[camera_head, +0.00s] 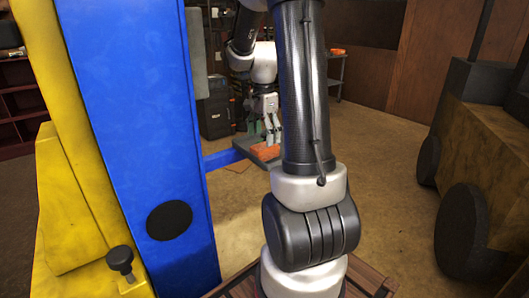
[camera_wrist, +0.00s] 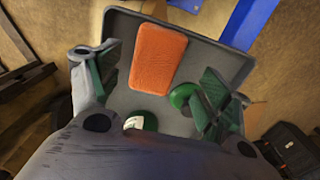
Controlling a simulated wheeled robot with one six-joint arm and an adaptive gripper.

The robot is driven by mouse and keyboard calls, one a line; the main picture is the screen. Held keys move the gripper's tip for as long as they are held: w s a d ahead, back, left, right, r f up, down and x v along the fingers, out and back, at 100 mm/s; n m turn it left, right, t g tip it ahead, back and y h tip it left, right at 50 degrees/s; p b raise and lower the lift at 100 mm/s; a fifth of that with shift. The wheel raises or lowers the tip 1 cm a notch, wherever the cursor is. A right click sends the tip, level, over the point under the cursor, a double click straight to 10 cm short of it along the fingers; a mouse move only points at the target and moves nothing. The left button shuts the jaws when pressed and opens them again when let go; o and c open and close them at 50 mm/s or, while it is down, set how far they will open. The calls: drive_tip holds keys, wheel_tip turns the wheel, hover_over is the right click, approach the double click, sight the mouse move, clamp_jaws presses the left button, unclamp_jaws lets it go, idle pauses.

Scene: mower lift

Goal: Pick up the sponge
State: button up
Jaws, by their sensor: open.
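The orange sponge (camera_wrist: 158,58) lies flat on a grey tray (camera_wrist: 222,62), in the upper middle of the wrist view. It also shows in the head view (camera_head: 268,150), partly hidden behind my arm. My gripper (camera_wrist: 158,82) is open over the tray. Its two green-padded fingers stand left and right of the sponge, apart from it. In the head view my gripper (camera_head: 271,130) hangs above the tray, pointing down. Whether the fingertips reach the sponge's height cannot be told.
A green round object (camera_wrist: 182,95) lies beside the sponge's lower right corner. A green-and-white item (camera_wrist: 141,121) sits nearer the wrist, partly hidden. The tray is on a blue lift arm (camera_head: 222,158) from a blue post (camera_head: 140,120). A mower-like machine (camera_head: 480,160) stands at right.

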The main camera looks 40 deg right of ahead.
sight(265, 146)
drive_tip(key=f, duration=0.4)
drive_tip(key=shift+s+f, duration=0.25)
drive_tip(key=shift+f, duration=0.1)
drive_tip(key=shift+c, duration=0.4)
drive_tip(key=c, duration=1)
drive_tip(key=shift+r, duration=0.1)
wheel_tip(265, 146, up, 10)
